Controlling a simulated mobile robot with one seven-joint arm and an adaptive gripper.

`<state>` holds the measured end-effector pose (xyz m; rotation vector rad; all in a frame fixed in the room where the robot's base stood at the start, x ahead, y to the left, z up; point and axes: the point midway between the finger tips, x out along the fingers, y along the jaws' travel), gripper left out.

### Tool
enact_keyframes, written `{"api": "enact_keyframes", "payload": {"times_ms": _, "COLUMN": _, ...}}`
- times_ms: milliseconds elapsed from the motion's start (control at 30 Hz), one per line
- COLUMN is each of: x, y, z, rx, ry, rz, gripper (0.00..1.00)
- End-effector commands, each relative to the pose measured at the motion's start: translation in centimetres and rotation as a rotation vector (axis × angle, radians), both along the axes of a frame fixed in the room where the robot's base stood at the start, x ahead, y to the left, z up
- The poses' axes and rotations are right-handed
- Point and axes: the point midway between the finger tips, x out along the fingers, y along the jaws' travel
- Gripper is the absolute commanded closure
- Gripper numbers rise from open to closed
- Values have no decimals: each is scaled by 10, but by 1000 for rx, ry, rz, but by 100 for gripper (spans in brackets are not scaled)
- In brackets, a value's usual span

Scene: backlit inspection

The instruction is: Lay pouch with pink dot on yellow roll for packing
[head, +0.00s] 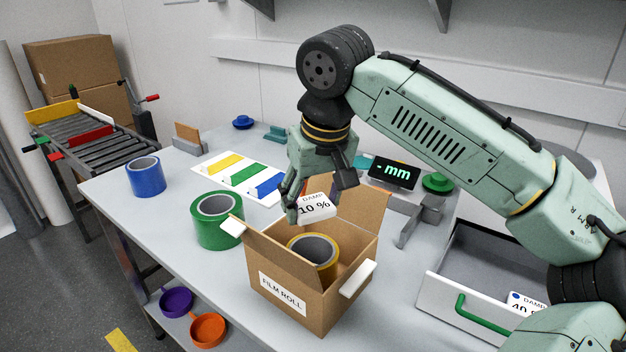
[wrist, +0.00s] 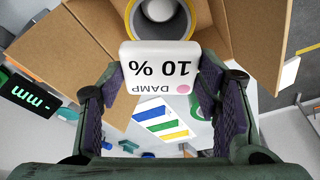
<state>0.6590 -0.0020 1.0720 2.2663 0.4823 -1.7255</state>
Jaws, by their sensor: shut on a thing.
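The pouch with the pink dot (wrist: 158,68) is a white pad marked "DAMP 10 %". My gripper (wrist: 160,85) is shut on it, one finger at each side. In the head view, the pouch (head: 317,208) hangs under my gripper (head: 312,192), above the open carton and apart from the roll as far as I can tell. The yellow roll (head: 328,268) stands in the carton (head: 292,305) labelled "FILM ROLL", its hole facing up. Its rim also shows in the wrist view (wrist: 131,12), beyond the pouch. The pink dot is hidden in the head view.
The carton's flaps stand open around the pouch. A green roll (head: 215,235) and a blue roll (head: 146,178) stand to the left. At right, an open drawer (head: 450,287) holds a blue-dot pouch (head: 524,303). A display (head: 393,172) stands behind the carton.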

Motion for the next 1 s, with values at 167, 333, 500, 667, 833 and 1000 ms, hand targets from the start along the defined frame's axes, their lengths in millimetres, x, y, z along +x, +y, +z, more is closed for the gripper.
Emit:
{"api": "enact_keyframes", "payload": {"times_ms": 167, "x": 0, "y": 0, "z": -1, "rx": 1, "ry": -1, "rz": 0, "gripper": 64}}
{"api": "enact_keyframes", "payload": {"times_ms": 333, "x": 0, "y": 0, "z": -1, "rx": 2, "ry": 0, "rz": 1, "gripper": 64}}
{"api": "enact_keyframes", "payload": {"times_ms": 500, "x": -2, "y": -1, "z": -7, "rx": 5, "ry": -1, "rz": 3, "gripper": 64}}
{"api": "enact_keyframes", "payload": {"times_ms": 667, "x": -2, "y": -1, "z": -25, "rx": 4, "ry": 0, "rz": 4, "gripper": 64}}
{"api": "enact_keyframes", "payload": {"times_ms": 833, "x": -2, "y": -1, "z": -43, "rx": 4, "ry": 0, "rz": 3, "gripper": 64}}
{"api": "enact_keyframes", "payload": {"times_ms": 1000, "x": -2, "y": -1, "z": -55, "rx": 4, "ry": -1, "rz": 3, "gripper": 64}}
